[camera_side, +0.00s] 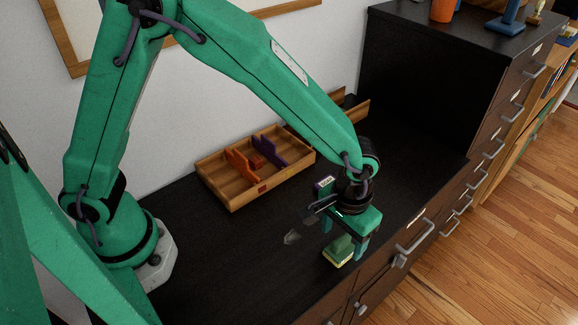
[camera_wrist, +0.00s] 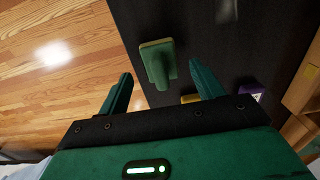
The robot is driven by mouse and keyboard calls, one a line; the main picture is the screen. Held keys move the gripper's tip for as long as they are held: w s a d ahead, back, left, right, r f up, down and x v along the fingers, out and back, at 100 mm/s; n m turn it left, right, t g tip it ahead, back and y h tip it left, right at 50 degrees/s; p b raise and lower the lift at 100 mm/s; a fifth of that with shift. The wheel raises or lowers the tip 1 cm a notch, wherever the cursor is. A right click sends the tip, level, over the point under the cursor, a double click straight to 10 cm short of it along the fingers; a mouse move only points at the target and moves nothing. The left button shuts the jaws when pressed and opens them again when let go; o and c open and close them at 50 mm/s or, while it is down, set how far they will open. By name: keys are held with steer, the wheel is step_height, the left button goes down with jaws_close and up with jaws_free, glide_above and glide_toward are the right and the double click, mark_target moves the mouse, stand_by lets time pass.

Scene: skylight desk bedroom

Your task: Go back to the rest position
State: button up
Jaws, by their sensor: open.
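My gripper (camera_side: 344,243) hangs low over the front part of the black desk, pointing down. Its two green fingers are apart, with nothing clamped between them. A green block with a pale yellow lower edge (camera_side: 339,250) is on the desk below the fingers. In the wrist view a green block (camera_wrist: 157,62) lies ahead between my open fingertips (camera_wrist: 161,72). I cannot tell whether a finger touches it. My arm reaches out from its base at the left, bent down at the wrist.
A wooden tray (camera_side: 232,191) with orange and purple pieces stands by the wall. A purple box with a white label (camera_side: 323,184) sits behind my gripper. A small grey item (camera_side: 292,238) is left of it. A dark cabinet (camera_side: 425,75) rises at the right. The left desk is clear.

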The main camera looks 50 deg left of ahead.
steer(key=shift+f, duration=1.25)
steer(key=shift+r, duration=0.1)
step_height(320, 180, up, 11)
steer(key=shift+r, duration=0.1)
step_height(320, 180, down, 12)
steer(key=shift+f, duration=0.25)
step_height(320, 180, up, 4)
steer(key=shift+r, duration=0.15)
steer(key=s+d+r, duration=0.2)
steer(key=s+r, duration=0.2)
steer(key=s, duration=0.3)
steer(key=shift+d+r, duration=0.25)
steer(key=shift+d, duration=0.15)
